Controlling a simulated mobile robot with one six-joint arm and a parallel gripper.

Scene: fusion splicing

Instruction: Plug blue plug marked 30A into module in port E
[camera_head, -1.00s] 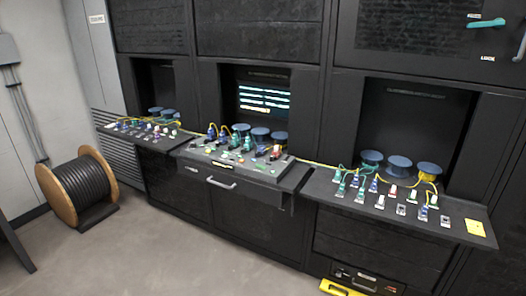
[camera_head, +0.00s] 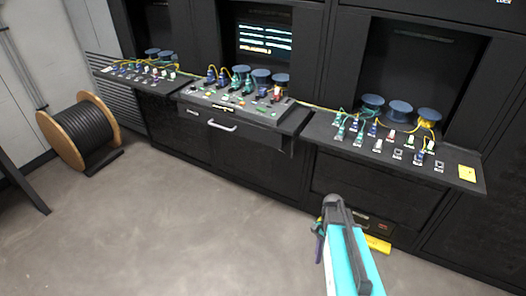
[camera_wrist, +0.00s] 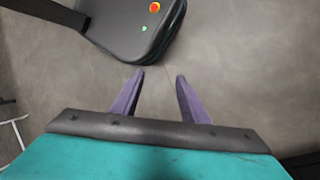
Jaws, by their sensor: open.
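My gripper (camera_wrist: 160,76) is open and empty, its two purple fingers spread above the bare grey floor. It also shows in the head view (camera_head: 319,240), low in front of the cabinets and well apart from the plugs. Small blue plugs stand on the right shelf, one near its left part (camera_head: 372,130) and one near its right part (camera_head: 420,157). More blue plugs (camera_head: 211,77) stand on the middle console (camera_head: 190,97). The 30A mark and the port letters are too small to read, so I cannot tell which plug or port is which.
The right shelf (camera_head: 462,187) also holds spools (camera_head: 372,106), white and green plugs, and a yellow card (camera_head: 467,173). A left shelf (camera_head: 150,84) holds more plugs. A cable drum (camera_head: 62,140) stands at left. A yellow object (camera_head: 378,244) lies behind my arm.

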